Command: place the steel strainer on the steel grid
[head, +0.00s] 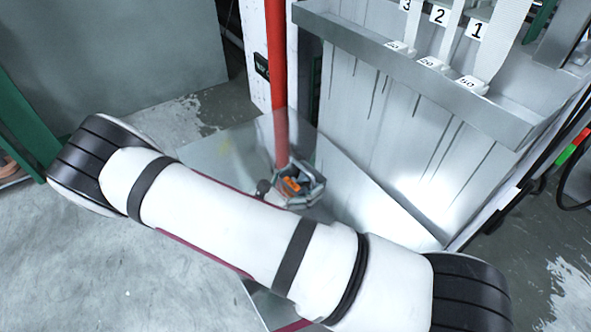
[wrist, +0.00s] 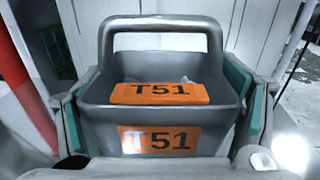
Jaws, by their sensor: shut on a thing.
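The steel strainer (wrist: 222,85) appears to be the grey, open-topped vessel with a raised loop handle that fills the middle of the wrist view. It bears an orange T51 label on its near wall, and an orange T51 piece shows inside. My gripper (wrist: 160,112) is shut on it, with teal-padded fingers at its left and right sides. In the head view my gripper (head: 297,188) is small and partly hidden by my arm, with orange showing between the fingers. I cannot make out a steel grid in either view.
A smooth grey plate-like surface (head: 225,152) lies below my gripper. A red pipe (head: 277,70) stands just behind it. A large streaked metal tank (head: 400,130) with numbered white straps (head: 455,25) rises to the right. Open concrete floor (head: 95,250) lies at the left.

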